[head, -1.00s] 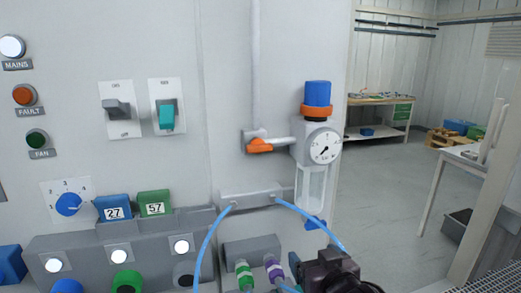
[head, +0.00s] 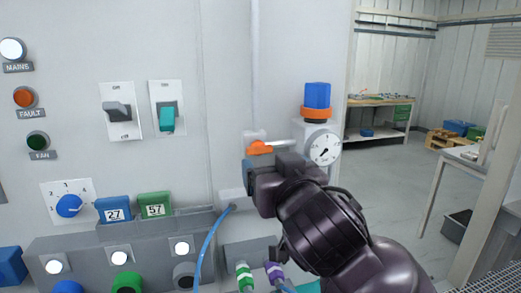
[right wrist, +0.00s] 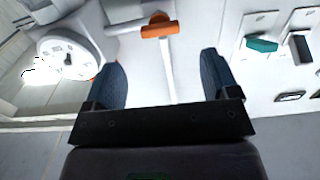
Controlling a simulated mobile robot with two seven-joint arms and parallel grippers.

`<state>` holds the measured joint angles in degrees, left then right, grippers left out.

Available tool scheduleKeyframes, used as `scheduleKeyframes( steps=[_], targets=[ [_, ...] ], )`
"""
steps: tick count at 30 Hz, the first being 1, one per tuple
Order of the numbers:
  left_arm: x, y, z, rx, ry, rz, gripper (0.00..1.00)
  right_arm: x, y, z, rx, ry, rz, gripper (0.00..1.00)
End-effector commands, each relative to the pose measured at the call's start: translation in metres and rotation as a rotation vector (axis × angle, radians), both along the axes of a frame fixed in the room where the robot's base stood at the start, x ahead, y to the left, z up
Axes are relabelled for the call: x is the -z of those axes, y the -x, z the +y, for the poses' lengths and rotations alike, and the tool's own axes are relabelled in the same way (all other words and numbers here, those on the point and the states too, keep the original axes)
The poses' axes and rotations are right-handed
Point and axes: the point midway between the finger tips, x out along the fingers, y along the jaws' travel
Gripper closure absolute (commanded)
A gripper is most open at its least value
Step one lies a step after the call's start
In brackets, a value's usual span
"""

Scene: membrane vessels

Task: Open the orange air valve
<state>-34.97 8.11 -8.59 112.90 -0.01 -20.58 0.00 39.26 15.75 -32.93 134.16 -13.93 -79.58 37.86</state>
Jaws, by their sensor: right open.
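The orange air valve (head: 260,147) is a small handle on the wall pipe, left of the round gauge (head: 323,148) in the head view. In the right wrist view the orange handle (right wrist: 158,25) lies crosswise on the pale pipe, beyond the fingertips and between their lines. My right gripper (right wrist: 166,62) is open, its two blue-grey fingers apart with nothing between them. In the head view my right gripper (head: 262,165) is just below the valve, and my arm hides the lower filter bowl. My left gripper is not in view.
A blue-topped regulator with an orange ring (head: 317,100) stands right of the valve. Switches (head: 167,108) are on the panel to the left. A blue hose (head: 209,240) and coloured connectors (head: 244,275) are below. The wall above the valve is clear except for the pipe.

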Motion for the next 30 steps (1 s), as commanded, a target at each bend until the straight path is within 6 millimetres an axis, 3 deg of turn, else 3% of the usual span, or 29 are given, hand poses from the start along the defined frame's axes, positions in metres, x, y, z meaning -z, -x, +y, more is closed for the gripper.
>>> scheduleKeyframes(
  steps=[6,13,27,30],
  targets=[
    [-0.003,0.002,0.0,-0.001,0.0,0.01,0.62,-0.001,-0.038,0.01,0.001,0.004,0.0,0.19],
    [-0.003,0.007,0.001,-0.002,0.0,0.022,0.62,-0.001,-0.068,0.018,0.001,0.002,-0.001,0.19],
    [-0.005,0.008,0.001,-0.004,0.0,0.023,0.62,0.0,-0.079,0.021,0.0,0.0,-0.001,0.19],
    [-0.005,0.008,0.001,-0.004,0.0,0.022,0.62,0.0,-0.079,0.021,0.0,0.0,-0.001,0.31]
  ],
)
